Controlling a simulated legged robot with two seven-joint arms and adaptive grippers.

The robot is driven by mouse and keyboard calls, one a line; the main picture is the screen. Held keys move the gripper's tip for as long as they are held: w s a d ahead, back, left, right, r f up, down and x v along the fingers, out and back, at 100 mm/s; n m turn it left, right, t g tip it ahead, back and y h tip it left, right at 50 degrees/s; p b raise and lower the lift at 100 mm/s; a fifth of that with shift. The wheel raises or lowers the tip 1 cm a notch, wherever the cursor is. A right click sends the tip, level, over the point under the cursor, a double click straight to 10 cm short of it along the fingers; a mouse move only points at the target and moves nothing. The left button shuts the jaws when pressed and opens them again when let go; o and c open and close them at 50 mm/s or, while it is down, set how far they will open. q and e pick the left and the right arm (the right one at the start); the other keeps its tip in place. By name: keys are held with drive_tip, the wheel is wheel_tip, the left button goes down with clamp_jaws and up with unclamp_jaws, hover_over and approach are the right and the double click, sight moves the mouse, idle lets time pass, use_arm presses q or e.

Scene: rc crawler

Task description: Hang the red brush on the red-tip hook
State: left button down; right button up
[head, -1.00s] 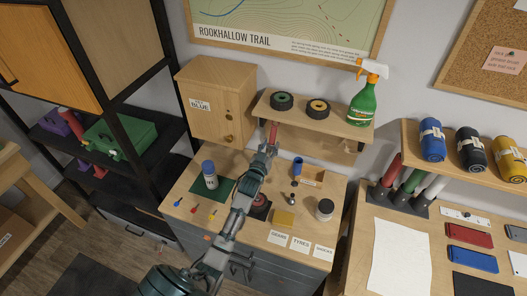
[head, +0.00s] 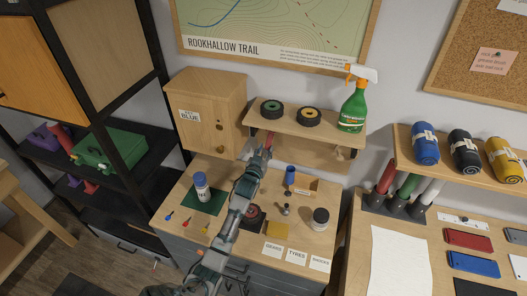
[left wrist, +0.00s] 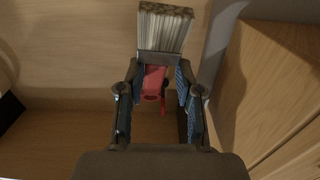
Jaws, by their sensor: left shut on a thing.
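The red brush (left wrist: 165,30) shows in the left wrist view with pale bristles pointing up, a metal ferrule and a red handle. My left gripper (left wrist: 155,95) is shut on the red handle between its blue-padded fingers. In the head view my left gripper (head: 258,158) is raised at the left end of the wall shelf, and only a bit of red shows at its tip. A peg-like shape (head: 340,153) shows under the shelf's right end. I cannot make out a red hook tip, and the gripper and shelf may hide it. My right gripper is not in view.
The wall shelf (head: 312,131) carries two wheels and a green spray bottle (head: 353,108). A wooden cabinet (head: 207,110) stands close on its left. Below, the workbench holds a blue-capped bottle (head: 201,186), a dark jar (head: 319,218) and small parts.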

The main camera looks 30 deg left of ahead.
use_arm(q)
drive_tip(key=shift+d+r, duration=0.1)
drive_tip(key=shift+a, duration=0.35)
drive_tip(key=c, duration=0.7)
unclamp_jaws()
drive_tip(key=shift+a, duration=0.2)
drive_tip(key=shift+s+f, duration=0.1)
drive_tip(key=shift+f, duration=0.1)
drive_tip(key=v, duration=1.1)
drive_tip(key=shift+s+a+f, duration=0.1)
drive_tip(key=shift+s, duration=0.3)
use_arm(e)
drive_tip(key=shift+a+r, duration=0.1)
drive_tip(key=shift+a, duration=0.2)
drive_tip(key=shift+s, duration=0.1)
